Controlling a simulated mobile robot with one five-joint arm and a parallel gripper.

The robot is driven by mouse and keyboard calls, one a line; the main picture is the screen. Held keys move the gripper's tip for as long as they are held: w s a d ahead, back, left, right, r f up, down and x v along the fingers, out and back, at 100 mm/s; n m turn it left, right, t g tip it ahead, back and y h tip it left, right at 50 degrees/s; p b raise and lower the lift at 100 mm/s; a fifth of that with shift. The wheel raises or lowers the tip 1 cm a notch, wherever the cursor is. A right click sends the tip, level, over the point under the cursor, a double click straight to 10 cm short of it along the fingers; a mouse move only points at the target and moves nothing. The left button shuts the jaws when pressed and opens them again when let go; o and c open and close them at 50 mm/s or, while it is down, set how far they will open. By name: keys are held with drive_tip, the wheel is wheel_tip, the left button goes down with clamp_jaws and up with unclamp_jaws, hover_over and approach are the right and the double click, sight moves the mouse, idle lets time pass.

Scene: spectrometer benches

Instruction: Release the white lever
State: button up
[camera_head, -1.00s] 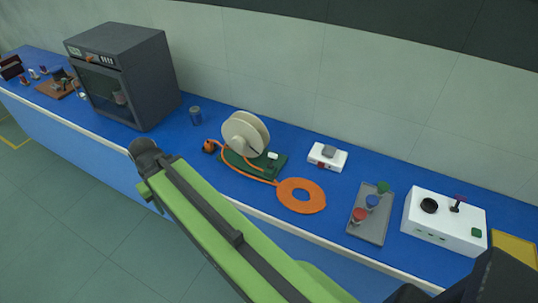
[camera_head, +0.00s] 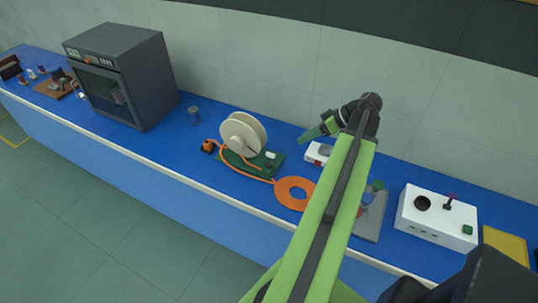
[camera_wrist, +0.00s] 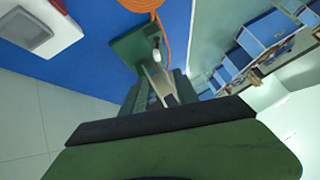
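The white lever (camera_head: 271,155) is a small white piece on the green base (camera_head: 262,171) of the cable reel. The cream reel (camera_head: 240,134) stands upright on that base, with orange cable (camera_head: 295,193) running to a flat coil in front. My gripper (camera_head: 304,137) is above the bench, right of the reel and apart from the lever. In the wrist view, the white lever (camera_wrist: 156,53) shows beyond the gripper, near the orange cable (camera_wrist: 142,5). The gripper's dark and green body hides most of the reel there.
A white box with a grey top piece (camera_head: 317,153) is just below my gripper. A grey tray (camera_head: 371,226) with coloured-cap items is partly hidden by my arm. A white control box (camera_head: 436,217) is right.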

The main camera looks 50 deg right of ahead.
sight(272, 154)
drive_tip(key=b+x, duration=1.1)
drive_tip(key=x, duration=0.5)
drive_tip(key=shift+a+f, duration=0.1)
drive_tip(key=shift+f, duration=0.15)
drive_tip(key=shift+w+a+f+b, duration=0.25)
drive_tip(key=shift+w+a+b, duration=0.05)
drive_tip(key=shift+w, duration=0.15)
clamp_jaws()
drive_tip(key=shift+d, duration=0.1)
